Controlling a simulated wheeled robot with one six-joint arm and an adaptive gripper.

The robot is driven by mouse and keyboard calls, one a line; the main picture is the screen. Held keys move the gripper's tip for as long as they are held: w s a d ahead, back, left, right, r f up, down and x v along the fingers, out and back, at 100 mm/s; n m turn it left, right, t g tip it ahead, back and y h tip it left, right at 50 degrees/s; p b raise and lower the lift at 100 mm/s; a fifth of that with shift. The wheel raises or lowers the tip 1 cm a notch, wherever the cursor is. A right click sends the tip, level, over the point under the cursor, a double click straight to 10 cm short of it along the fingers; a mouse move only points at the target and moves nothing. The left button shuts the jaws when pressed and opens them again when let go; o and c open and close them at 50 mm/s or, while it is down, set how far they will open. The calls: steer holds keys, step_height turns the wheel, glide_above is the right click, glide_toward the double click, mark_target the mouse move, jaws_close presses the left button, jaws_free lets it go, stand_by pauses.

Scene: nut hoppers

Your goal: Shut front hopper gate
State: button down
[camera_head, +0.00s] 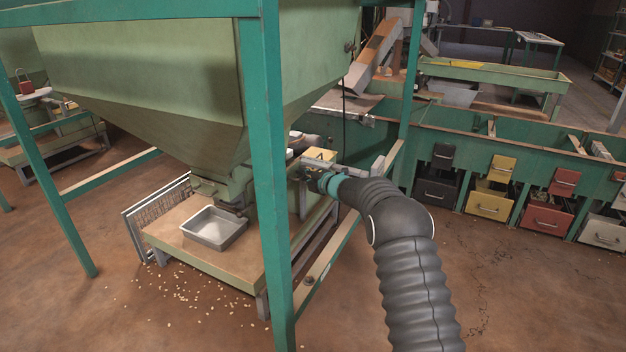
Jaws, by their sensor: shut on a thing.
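The front hopper (150,80) is a large green funnel in a teal frame. Its outlet and gate housing (222,187) sit at the bottom of the funnel, above a metal pan (213,228) on a low wooden-topped stand (185,250). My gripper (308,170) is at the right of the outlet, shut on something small. The fingertips and the held part are too small and partly hidden to make out. Whether the gate is open or shut cannot be told.
A teal upright post (266,180) stands close in front, left of my arm. A slanted side rail (345,240) runs below the arm. Spilled nuts (205,292) lie on the floor. Coloured drawers (497,190) line a bench at the right. The floor at lower right is mostly clear.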

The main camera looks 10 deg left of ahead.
steer(key=c, duration=1.2)
jaws_free()
steer(key=shift+a, duration=0.3)
steer(key=shift+c, duration=0.2)
steer(key=shift+d, duration=0.1)
steer(key=shift+d, duration=0.15)
steer(key=shift+s+d+r, duration=0.1)
steer(key=shift+s+d, duration=0.05)
steer(key=shift+s, duration=0.05)
steer(key=v, duration=1.1)
steer(key=shift+s+d, duration=0.1)
